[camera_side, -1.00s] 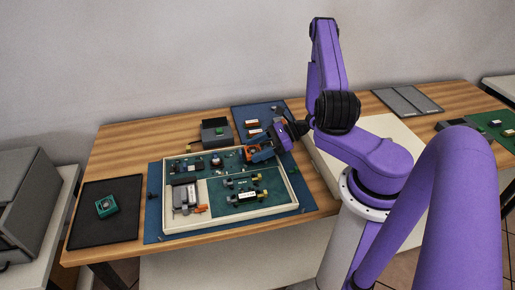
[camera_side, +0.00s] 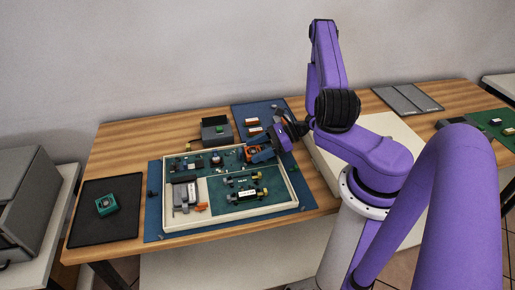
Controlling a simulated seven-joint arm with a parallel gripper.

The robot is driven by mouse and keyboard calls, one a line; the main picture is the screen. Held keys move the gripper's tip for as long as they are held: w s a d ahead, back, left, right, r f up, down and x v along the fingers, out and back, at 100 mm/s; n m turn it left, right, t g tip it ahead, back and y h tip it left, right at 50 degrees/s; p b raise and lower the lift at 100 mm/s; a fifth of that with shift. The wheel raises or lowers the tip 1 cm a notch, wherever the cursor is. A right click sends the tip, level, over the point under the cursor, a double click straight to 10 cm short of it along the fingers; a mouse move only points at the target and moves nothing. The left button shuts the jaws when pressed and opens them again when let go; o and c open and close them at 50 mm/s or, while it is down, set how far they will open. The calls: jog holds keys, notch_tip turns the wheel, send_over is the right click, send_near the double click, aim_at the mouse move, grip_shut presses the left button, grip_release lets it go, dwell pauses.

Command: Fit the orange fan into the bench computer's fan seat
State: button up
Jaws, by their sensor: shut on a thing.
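The bench computer (camera_side: 212,236) is a cream-rimmed tray with green boards, on a blue mat. My gripper (camera_side: 259,152) is over its upper right corner, inside or just above the rim. It is shut on the orange fan (camera_side: 253,154), whose orange face shows left of the fingers. The fan seat is hidden or too small to make out under the fan and gripper. I cannot tell whether the fan touches the board.
A teal fan-like block (camera_side: 107,205) lies on a black mat (camera_side: 124,222) at left. A grey box (camera_side: 215,130) stands behind the computer. A blue mat with orange-and-white parts (camera_side: 252,123) lies behind the gripper. Bare wood is free at the back left.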

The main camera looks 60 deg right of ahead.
jog(key=shift+f, duration=0.15)
jog(key=o, duration=1.1)
jog(key=v, duration=1.7)
jog(key=shift+s+d, duration=0.15)
jog(key=shift+r, duration=0.25)
